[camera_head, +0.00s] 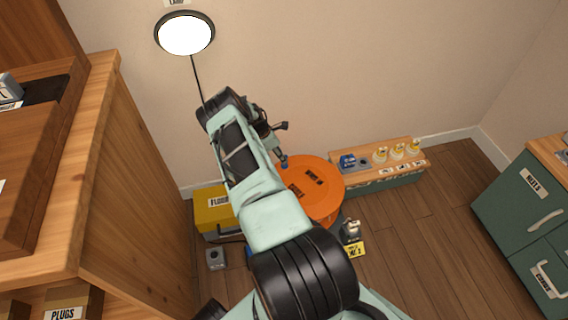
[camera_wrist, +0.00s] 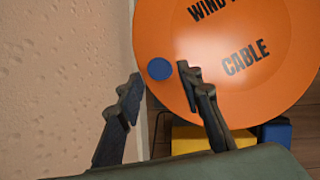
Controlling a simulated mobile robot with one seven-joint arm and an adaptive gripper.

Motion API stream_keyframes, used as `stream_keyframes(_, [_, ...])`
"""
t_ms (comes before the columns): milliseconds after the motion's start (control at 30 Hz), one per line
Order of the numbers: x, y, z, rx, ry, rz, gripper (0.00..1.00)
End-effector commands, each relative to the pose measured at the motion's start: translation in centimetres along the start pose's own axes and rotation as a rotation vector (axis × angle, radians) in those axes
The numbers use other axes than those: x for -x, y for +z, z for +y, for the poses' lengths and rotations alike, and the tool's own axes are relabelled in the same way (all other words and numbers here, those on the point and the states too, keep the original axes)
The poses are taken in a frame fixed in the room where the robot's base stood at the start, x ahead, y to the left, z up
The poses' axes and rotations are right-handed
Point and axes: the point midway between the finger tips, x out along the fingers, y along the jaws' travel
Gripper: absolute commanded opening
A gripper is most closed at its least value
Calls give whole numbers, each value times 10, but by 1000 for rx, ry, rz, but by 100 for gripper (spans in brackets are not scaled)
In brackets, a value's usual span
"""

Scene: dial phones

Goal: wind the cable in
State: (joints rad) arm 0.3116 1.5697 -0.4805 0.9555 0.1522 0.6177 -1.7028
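A large orange disc (camera_head: 322,192) lettered "WIND" and "CABLE" stands low by the back wall; it fills the upper right of the wrist view (camera_wrist: 225,95). A round blue knob (camera_wrist: 160,69) sits near its rim; it also shows at the disc's left edge in the head view (camera_head: 284,163). My gripper (camera_wrist: 160,76) is open, its two dark fingers spread with the knob seen between or just beyond their tips. I cannot tell whether either finger touches it. In the head view my arm hides part of the disc's left side. The cable is not clearly visible.
A yellow box (camera_head: 212,205) stands left of the disc, with a small grey block (camera_head: 215,258) in front. A low green bench with a wooden top (camera_head: 345,158) stands to the right. A wooden cabinet (camera_head: 140,190) rises at left. Floor is clear at right.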

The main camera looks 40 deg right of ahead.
Motion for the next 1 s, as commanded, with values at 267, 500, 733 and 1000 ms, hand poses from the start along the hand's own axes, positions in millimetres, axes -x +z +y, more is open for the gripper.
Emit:
stream_keyframes(267, [-48,-1,0,0,0,0,34])
stream_keyframes(500, [-58,0,0,1,1,-1,34])
stream_keyframes(733, [-57,0,0,1,0,0,31])
stream_keyframes(1000, [-57,0,0,1,0,0,2])
